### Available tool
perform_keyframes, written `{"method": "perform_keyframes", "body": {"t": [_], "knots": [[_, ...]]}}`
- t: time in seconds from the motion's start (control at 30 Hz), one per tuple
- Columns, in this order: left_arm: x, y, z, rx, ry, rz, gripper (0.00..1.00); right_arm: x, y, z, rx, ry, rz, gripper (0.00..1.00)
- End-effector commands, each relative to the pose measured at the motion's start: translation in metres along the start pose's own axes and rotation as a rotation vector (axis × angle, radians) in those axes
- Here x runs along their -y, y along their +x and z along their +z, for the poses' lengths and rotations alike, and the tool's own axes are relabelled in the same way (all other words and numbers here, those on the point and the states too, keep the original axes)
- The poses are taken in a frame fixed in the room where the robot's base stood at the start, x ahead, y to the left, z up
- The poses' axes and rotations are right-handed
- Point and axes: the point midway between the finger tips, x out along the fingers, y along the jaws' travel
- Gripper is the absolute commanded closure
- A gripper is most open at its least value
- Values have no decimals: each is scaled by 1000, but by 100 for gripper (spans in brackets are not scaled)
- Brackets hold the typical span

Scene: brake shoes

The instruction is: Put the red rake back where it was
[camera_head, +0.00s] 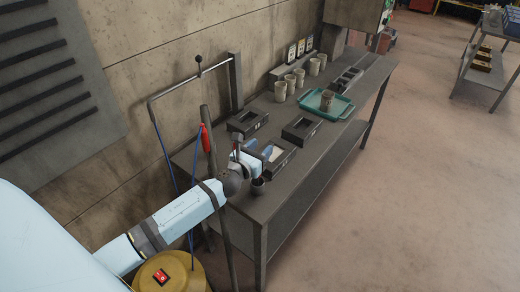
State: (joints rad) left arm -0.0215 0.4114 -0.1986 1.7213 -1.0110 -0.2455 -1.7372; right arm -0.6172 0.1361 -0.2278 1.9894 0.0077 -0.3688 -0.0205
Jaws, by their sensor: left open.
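A narrow red object (205,137) stands upright at the near left end of the bench, beside a dark pole. It may be the red rake, but its shape is too small to tell. My left arm reaches in from the lower left, and my left gripper (256,158) is over the near end of the bench, to the right of the red object and apart from it. It is open, with no red thing seen between its fingers. My right gripper does not show.
The dark bench (312,178) holds black open boxes (301,130), pale cups (280,91) and a teal tray (327,103) with a cup-like part. A yellow drum (175,272) stands below my arm. Another table (482,70) is at far right. The floor between is clear.

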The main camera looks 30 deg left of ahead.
Motion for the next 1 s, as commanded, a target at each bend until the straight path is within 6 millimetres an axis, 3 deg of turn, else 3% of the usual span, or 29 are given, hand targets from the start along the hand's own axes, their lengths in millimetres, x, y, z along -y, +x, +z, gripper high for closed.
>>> {"method": "perform_keyframes", "body": {"t": [0.3,0.5,0.7,0.9,1.0], "knots": [[0,-72,-3,-2,1,-1,51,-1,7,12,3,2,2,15],[0,-106,-1,-1,0,-1,51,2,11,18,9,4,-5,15],[0,-119,1,0,0,1,51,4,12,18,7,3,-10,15],[0,-120,2,0,-2,1,51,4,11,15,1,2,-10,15],[3,-124,-5,-19,-80,3,51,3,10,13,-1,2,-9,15]]}}
